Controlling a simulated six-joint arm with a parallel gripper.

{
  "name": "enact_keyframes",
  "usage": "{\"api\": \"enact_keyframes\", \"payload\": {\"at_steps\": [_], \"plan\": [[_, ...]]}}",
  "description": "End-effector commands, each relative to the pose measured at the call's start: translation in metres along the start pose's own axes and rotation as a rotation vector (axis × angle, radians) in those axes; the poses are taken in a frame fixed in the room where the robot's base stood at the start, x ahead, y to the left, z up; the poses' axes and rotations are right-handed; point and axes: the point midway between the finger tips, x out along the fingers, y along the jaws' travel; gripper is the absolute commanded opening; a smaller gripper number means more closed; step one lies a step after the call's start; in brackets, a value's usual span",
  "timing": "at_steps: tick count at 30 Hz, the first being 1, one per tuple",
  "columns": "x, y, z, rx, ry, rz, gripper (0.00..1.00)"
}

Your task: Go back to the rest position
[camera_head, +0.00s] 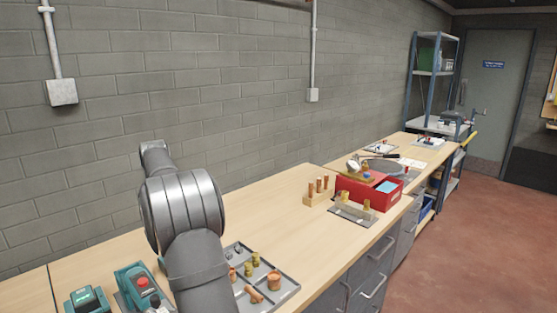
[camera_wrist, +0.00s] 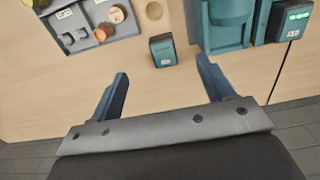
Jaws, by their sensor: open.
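My gripper (camera_wrist: 160,85) shows in the wrist view with its two blue-grey fingers spread wide apart. It is open and nothing is between the fingers. The fingers point at the wooden bench (camera_wrist: 110,65), near its edge. In the head view my grey arm rises over the near part of the bench (camera_head: 325,235), and the gripper is hidden there.
A grey compartment tray (camera_head: 285,293) with copper and brass parts lies beside my arm. Teal devices (camera_head: 137,285) stand at lower left. A red box (camera_head: 368,193) and a wooden block with pegs (camera_head: 318,194) stand further along. Bare bench lies between.

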Motion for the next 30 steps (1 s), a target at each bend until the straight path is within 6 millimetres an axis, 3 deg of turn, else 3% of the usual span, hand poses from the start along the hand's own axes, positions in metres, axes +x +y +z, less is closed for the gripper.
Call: {"api": "enact_keyframes", "payload": {"at_steps": [22, 30], "plan": [[-0.085, -0.125, -0.011, -0.003, 0.002, 0.001, 0.74], [-0.024, -0.121, -0.011, 0.0, -0.005, 0.0, 0.74]]}}
